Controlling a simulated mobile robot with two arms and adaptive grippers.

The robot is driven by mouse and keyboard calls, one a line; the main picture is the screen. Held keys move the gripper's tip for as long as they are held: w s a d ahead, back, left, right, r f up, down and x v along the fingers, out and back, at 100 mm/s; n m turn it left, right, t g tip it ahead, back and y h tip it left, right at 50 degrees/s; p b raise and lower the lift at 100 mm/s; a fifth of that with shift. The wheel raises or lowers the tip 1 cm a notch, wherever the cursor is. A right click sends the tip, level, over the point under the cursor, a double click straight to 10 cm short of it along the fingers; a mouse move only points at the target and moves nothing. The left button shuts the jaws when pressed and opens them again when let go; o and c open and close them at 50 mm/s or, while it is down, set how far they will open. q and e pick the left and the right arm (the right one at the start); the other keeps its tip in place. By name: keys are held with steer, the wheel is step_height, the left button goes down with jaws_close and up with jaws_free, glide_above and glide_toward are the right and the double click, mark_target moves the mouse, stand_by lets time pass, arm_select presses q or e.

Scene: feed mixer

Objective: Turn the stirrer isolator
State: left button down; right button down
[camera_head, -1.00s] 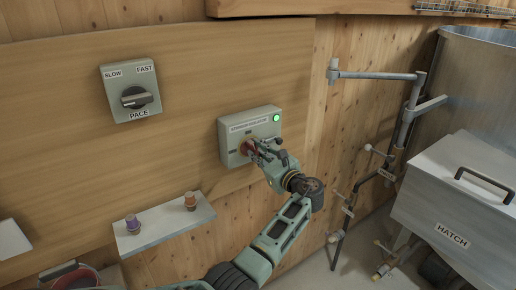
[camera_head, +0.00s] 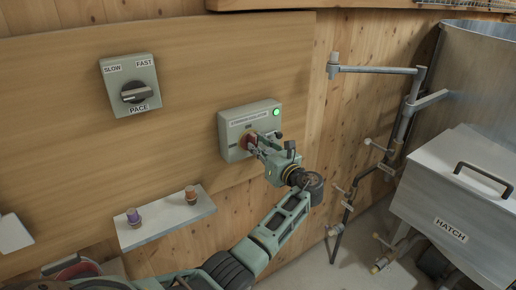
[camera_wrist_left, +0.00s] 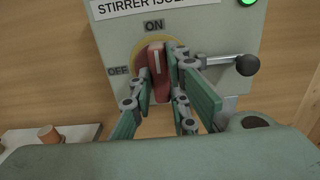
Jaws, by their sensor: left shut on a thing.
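The stirrer isolator is a grey-green box (camera_head: 233,122) on the wooden wall panel, with a lit green lamp (camera_head: 276,112). Its red knob (camera_wrist_left: 157,70) sits on a yellow disc in the left wrist view. The knob's white mark points up, close to the ON label (camera_wrist_left: 154,25); the OFF label (camera_wrist_left: 118,71) is to its left. My left gripper (camera_head: 254,144) is shut on the red knob, with one green finger on each side of it. In the head view the gripper hides much of the knob. My right gripper is not in view.
A pace switch (camera_head: 134,93) is on the panel to the left. A small shelf (camera_head: 167,224) with two small pots is below. Pipes (camera_head: 374,70) and a hatch box (camera_head: 459,185) stand to the right. A black ball on a stem (camera_wrist_left: 246,64) shows right of the knob.

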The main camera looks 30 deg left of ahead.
arm_select(q)
steer(key=shift+f, duration=0.1)
steer(key=c, duration=1.7)
jaws_free()
steer(key=v, duration=1.2)
steer(key=shift+f, duration=0.1)
